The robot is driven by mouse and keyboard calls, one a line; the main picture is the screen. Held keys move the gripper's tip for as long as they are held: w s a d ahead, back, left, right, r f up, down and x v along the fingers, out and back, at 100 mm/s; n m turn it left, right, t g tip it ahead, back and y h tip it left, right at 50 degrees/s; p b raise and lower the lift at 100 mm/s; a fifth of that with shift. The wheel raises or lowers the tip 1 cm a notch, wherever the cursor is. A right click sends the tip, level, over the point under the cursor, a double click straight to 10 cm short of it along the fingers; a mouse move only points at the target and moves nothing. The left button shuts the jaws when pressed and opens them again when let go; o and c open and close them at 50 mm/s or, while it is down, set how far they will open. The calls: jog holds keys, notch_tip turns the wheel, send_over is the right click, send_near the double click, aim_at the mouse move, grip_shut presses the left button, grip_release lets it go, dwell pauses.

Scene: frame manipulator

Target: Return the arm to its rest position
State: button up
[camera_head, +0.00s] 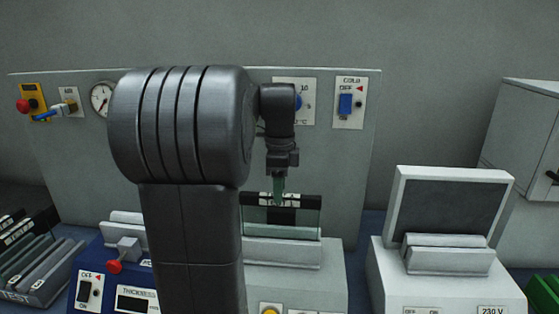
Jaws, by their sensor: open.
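My arm rises through the middle of the head view, and its large dark link hides much of the panel behind. My gripper (279,192) hangs from the wrist and points down. Its jaws are open. The fingertips are just above or in front of the top edge of a dark, glassy plate (308,218) with black and white marks. I cannot tell whether they touch it. The plate stands upright in a pale slotted holder (280,252).
Behind stands a grey control panel (345,150) with a gauge (101,99) and a blue switch (345,104). A white unit with a dark screen (447,208) is at right. A blue thickness device (90,262) and a slotted TEST rack (40,275) are at left.

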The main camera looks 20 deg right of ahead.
aim_at(280, 206)
notch_tip(280, 206, up, 10)
dwell(0.3)
jog(key=shift+f, duration=0.15)
notch_tip(280, 206, down, 14)
jog(key=shift+r, duration=0.4)
dwell(0.5)
